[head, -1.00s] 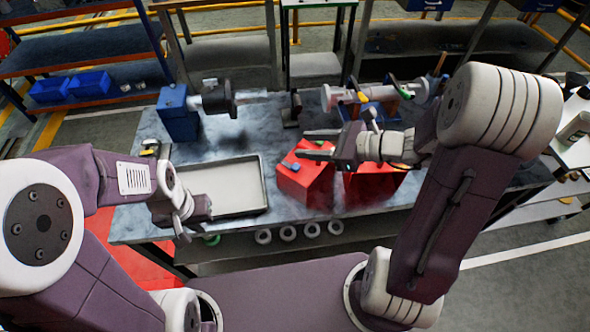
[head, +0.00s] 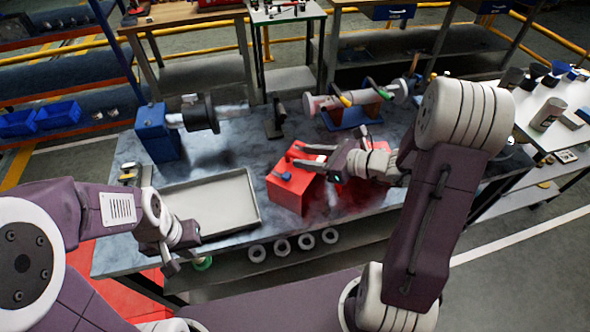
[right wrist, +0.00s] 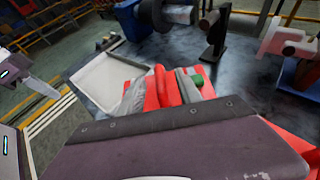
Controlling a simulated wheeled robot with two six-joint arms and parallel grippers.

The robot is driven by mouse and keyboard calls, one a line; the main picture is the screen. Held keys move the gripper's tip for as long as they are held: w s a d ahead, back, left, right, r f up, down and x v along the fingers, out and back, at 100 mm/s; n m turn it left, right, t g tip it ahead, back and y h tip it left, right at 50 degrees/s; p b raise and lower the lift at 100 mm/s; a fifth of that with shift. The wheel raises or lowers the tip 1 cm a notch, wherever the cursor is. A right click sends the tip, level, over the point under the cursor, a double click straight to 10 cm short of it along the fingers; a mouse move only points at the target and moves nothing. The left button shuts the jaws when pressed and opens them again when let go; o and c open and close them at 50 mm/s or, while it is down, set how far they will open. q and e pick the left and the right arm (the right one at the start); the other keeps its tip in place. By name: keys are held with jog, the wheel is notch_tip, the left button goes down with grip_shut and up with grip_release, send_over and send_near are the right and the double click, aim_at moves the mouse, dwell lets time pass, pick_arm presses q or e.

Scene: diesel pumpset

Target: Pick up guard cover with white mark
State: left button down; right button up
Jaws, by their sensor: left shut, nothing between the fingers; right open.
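I cannot make out a guard cover with a white mark for certain. Two red block-like things stand on the table, a left one (head: 296,196) and a right one (head: 350,200), partly behind my right arm. A small blue piece (head: 284,176) lies on the left one. My right gripper (head: 293,155) is open above the left red block, its fingers pointing left. In the right wrist view the fingers (right wrist: 158,88) show apart, with red surfaces between and below them. My left gripper (head: 170,266) is shut and empty near the table's front edge.
A grey tray (head: 255,216) lies left of the red blocks. A blue machine (head: 157,135) with a black disc stands at the back left. A black stand (head: 275,120) and a pale pump (head: 325,105) are behind. Several white rings (head: 281,246) are below the table edge.

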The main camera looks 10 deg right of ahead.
aim_at(295, 154)
jog(key=x, duration=0.4)
jog(key=shift+w+a+f, duration=0.2)
jog(key=shift+a+f, duration=0.05)
jog(key=shift+a, duration=0.05)
jog(key=shift+d, duration=0.1)
jog(key=shift+c, duration=0.3)
jog(key=shift+s, duration=0.1)
grip_shut()
jog(key=shift+r, duration=0.1)
dwell(0.5)
